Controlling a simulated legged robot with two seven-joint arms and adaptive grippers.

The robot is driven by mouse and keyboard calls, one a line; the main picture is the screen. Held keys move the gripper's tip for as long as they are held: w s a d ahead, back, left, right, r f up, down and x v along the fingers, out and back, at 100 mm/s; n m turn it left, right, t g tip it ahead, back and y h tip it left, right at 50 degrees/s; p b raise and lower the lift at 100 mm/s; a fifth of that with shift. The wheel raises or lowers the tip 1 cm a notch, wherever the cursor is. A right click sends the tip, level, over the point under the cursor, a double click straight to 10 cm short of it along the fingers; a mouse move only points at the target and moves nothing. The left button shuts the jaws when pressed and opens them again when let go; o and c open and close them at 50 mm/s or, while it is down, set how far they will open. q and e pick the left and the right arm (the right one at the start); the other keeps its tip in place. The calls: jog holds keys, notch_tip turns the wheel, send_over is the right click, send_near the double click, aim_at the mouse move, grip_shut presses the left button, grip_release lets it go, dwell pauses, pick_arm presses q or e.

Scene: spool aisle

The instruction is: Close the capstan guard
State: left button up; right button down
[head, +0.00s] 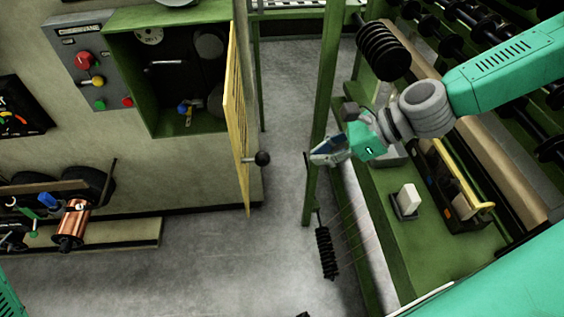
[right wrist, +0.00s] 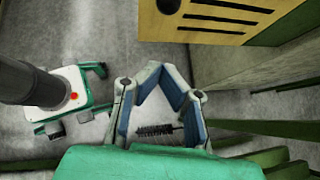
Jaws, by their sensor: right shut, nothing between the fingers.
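The capstan guard (head: 236,115) is a yellow panel standing open at the right edge of a green box (head: 155,128) on the wall machine. A black ball knob (head: 262,158) sticks out from its right side. In the right wrist view the slotted yellow guard (right wrist: 225,18) and its black knob (right wrist: 169,6) show at the top. My right gripper (head: 322,152) is shut and empty, to the right of the knob and apart from it, beside a green post. Its closed fingers also show in the right wrist view (right wrist: 157,72). My left gripper is not in view.
The open box shows dark round parts and a lever inside. A control panel (head: 88,70) with coloured buttons is left of it. A green post (head: 318,125) and spool rack stand on the right. A black brush (head: 326,252) hangs low by the post. Grey floor lies between.

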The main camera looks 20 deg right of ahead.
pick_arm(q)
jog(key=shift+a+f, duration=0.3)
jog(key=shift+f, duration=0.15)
pick_arm(e)
jog(key=w+a+f, duration=0.2)
jog(key=w+a, duration=0.1)
jog(key=a, duration=0.4)
jog(key=shift+w+a+f, duration=0.3)
jog(key=shift+w, duration=0.1)
